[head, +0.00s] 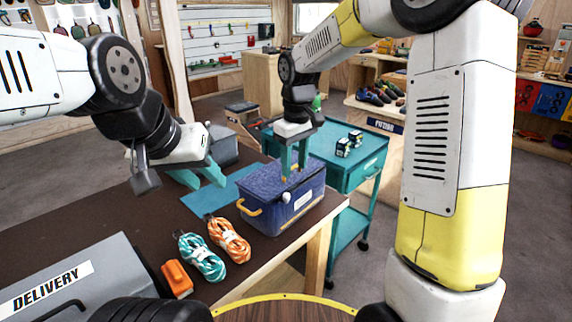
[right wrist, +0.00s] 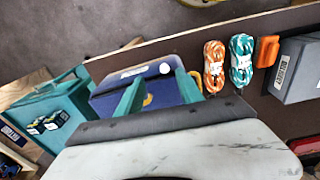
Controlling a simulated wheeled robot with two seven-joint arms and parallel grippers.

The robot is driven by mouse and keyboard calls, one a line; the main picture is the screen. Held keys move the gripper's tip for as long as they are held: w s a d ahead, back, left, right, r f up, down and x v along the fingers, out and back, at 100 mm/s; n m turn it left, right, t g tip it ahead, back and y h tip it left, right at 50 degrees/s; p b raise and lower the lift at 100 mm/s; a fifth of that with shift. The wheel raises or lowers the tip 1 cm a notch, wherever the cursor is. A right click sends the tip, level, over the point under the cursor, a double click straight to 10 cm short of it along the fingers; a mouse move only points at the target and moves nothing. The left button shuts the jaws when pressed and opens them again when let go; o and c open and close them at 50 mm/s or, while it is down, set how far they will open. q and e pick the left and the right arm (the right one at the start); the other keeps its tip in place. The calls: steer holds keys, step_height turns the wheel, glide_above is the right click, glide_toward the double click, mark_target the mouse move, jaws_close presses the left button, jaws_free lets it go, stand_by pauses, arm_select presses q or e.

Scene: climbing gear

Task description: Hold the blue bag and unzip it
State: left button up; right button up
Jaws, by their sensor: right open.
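The blue bag (head: 270,212) is a boxy case with yellow handles and a white round piece near its front top edge. It sits upright on the dark table, and its top looks closed. It also shows in the right wrist view (right wrist: 110,103). My right gripper (head: 293,170) is over the bag's top with its teal fingers apart and nothing between them; whether the tips touch the lid is unclear. In the right wrist view its fingers (right wrist: 158,90) cover part of the bag. My left gripper (head: 198,179) is left of the bag, fingers apart and empty.
An orange rope coil (head: 230,241) and a teal rope coil (head: 201,258) lie in front of the bag, with an orange block (head: 177,279) and a grey delivery box (head: 85,285) further left. A teal cart (head: 345,172) stands behind the bag at right.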

mark_target(286, 198)
steer(key=shift+n+g, duration=0.3)
steer(key=shift+n, duration=0.2)
steer(key=f, duration=0.1)
steer(key=w+a+f, duration=0.2)
steer(key=shift+a+f, duration=0.15)
steer(key=shift+f, duration=0.05)
steer(key=shift+s+f, duration=0.1)
steer(key=shift+f, duration=3.75)
